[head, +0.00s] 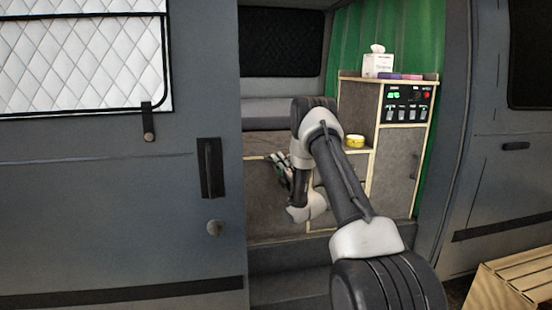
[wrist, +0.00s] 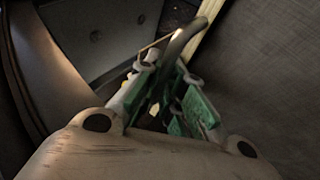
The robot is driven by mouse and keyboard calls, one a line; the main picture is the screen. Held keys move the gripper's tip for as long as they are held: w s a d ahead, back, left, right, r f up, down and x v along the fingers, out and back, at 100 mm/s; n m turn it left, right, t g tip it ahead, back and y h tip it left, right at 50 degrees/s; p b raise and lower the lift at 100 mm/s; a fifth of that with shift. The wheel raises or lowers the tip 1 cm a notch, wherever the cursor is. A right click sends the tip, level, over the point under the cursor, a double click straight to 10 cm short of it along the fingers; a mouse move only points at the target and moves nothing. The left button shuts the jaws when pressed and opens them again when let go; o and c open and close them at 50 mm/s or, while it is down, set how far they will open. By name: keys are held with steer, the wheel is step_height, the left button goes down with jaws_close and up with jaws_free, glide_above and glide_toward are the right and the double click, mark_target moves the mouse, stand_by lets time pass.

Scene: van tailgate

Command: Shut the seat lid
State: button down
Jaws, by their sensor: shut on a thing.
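The seat bench with its lid (head: 256,146) is inside the van doorway in the head view. The lid shows as a brownish top with a pale wooden edge, above a grey front panel (head: 266,205). My gripper (head: 279,162) is at the lid's front edge, partly hidden by my arm. In the wrist view my gripper (wrist: 172,78), with green finger pads, is shut on a dark curved strap (wrist: 188,36). The strap passes beside a pale wooden edge (wrist: 203,42). I cannot tell how far the lid is raised.
A cabinet (head: 391,170) with a control panel (head: 408,104) stands right of the bench. It carries a tissue box (head: 378,65); a yellow tin (head: 355,141) sits on a lower shelf. The grey van door (head: 110,215) is left, a wooden slatted bench (head: 515,285) lower right.

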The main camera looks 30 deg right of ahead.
steer(key=shift+f, duration=0.3)
steer(key=c, duration=1.8)
jaws_free()
steer(key=shift+c, duration=0.2)
steer(key=shift+r, duration=0.1)
